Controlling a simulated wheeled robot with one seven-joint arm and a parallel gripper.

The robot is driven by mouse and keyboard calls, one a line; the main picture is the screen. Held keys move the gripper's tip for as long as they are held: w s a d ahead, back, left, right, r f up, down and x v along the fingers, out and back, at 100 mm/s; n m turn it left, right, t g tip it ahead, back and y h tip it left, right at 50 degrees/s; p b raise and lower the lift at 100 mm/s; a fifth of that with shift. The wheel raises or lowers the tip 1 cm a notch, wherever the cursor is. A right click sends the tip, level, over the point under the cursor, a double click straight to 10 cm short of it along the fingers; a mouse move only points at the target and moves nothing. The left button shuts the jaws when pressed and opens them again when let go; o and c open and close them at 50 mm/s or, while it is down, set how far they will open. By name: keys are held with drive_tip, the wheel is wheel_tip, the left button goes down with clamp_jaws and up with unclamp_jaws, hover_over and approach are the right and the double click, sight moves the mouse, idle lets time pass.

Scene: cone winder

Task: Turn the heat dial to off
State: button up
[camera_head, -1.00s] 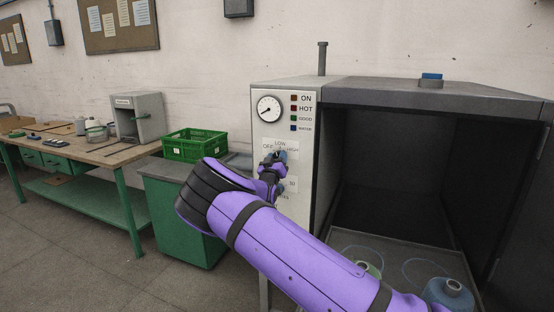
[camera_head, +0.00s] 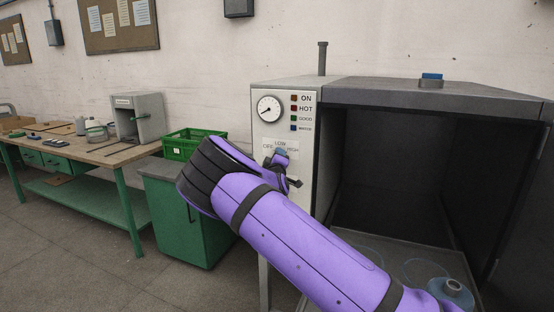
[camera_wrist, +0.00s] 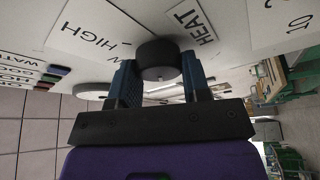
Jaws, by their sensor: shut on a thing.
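The heat dial is a dark round knob (camera_wrist: 158,60) on the pale control panel (camera_head: 270,92) of the oven-like machine. My gripper (camera_wrist: 160,78) is shut on it, with one blue finger on each side of the knob. In the head view my gripper (camera_head: 281,153) covers most of the dial, below the OFF, LOW and HIGH labels. The wrist view shows the HIGH and HEAT labels beside the knob. I cannot tell which setting the dial points at.
A gauge (camera_head: 269,109) and several coloured lamps sit above the dial. A dark lever-like part (camera_head: 294,183) is just below my gripper. The open chamber (camera_head: 390,180) is to the right, with a blue cone (camera_head: 452,291). A green crate (camera_head: 190,145) stands left.

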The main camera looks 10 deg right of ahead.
drive_tip(key=shift+n, duration=0.4)
drive_tip(key=o, duration=0.9)
drive_tip(key=v, duration=1)
drive_tip(key=shift+s, duration=0.4)
